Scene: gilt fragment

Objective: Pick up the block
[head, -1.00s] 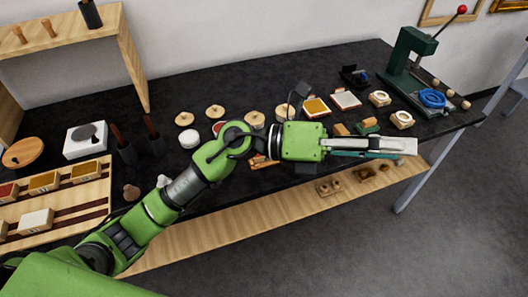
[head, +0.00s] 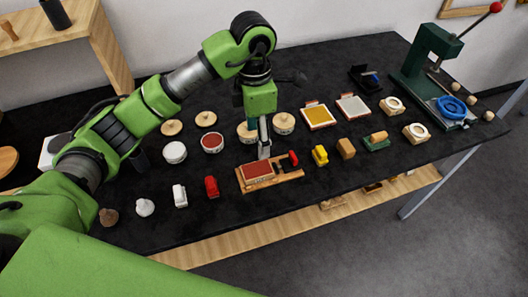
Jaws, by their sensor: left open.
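My left gripper (head: 264,152) points straight down over the worktable, its fingers seen nearly edge-on just behind a block with a red top (head: 258,171). That block sits in a light wooden tray (head: 290,175) near the table's middle front. The fingers overlap the block's back edge in the picture; I cannot tell whether they touch it. The gripper is open and I see nothing held in it. Other block-like pieces stand to the right: a yellow one (head: 320,155) and a tan wooden one (head: 346,149). My right gripper is not in view.
Small red (head: 211,187) and white (head: 180,195) pieces stand left of the tray. Round tins, including a red-filled one (head: 212,142), lie behind. A green press (head: 428,62) stands at the far right. The dark tabletop (head: 240,212) is clear in front of the tray.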

